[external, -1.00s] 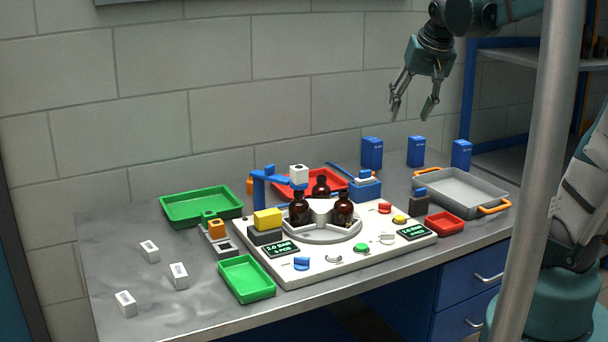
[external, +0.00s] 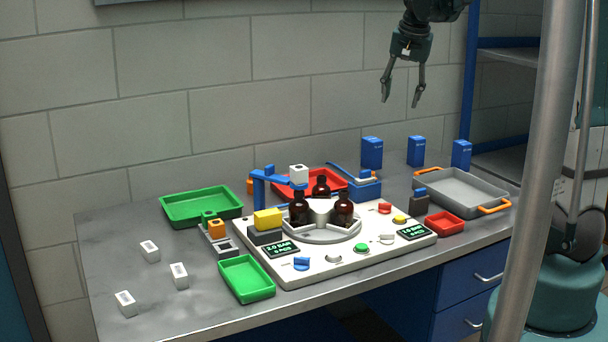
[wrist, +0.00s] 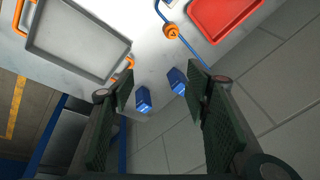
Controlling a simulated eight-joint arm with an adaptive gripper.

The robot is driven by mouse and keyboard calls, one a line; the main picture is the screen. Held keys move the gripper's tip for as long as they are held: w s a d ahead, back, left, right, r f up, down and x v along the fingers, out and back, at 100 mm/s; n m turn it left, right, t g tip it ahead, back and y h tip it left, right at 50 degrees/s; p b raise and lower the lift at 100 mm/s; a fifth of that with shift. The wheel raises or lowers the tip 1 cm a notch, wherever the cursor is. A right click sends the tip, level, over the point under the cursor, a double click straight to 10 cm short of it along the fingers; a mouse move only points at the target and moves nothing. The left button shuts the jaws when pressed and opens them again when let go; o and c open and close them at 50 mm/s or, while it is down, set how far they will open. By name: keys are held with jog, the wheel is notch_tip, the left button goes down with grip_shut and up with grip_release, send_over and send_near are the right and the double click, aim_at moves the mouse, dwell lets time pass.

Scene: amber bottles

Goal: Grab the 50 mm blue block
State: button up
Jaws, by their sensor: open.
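Three upright blue blocks stand along the back right of the bench: a left one (external: 372,153), a middle one (external: 416,151) and a right one (external: 461,155). The left one looks slightly the largest; I cannot read their size labels. My gripper (external: 402,102) is open and empty, pointing down in the air above the left and middle blocks. In the wrist view, two blue blocks (wrist: 143,101) (wrist: 178,81) show between the open fingers (wrist: 160,92), well below them. The third block is not clearly visible there.
A grey tray (external: 440,196) with orange handles is right of the blocks' front. A red tray (external: 335,177), a blue fixture (external: 365,190) and a white console (external: 300,274) with amber bottles (external: 299,211) lie left and forward. A wall is behind; a grey pole (external: 540,150) crosses the external view.

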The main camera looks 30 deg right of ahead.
aim_at(417, 137)
jog(key=w+d+f+m+g+p, duration=0.1)
jog(key=w+d+f+m, duration=0.2)
jog(key=w+d+f, duration=0.3)
jog(key=w+d+f+m+g+p, duration=0.1)
jog(key=w+d+f+m, duration=0.2)
jog(key=w+d+f, duration=0.3)
jog(key=w+d+f+m+g+p, duration=0.1)
jog(key=w+d+f+m+p, duration=0.1)
jog(key=w+d+f, duration=0.4)
jog(key=shift+w+d+f+m+y, duration=0.15)
jog(key=shift+d+f, duration=0.3)
jog(key=shift+d, duration=0.45)
jog(key=shift+w+d+f+m+y, duration=0.1)
jog(key=shift+d+f, duration=0.4)
jog(key=shift+d, duration=0.4)
jog(key=shift+w+d+f+m+y, duration=0.15)
jog(key=shift+d+f, duration=0.3)
jog(key=shift+d, duration=0.45)
jog(key=shift+d+f, duration=0.4)
jog(key=shift+f, duration=0.2)
jog(key=shift+f, duration=0.1)
jog(key=shift+f, duration=1.15)
jog(key=shift+f, duration=2.6)
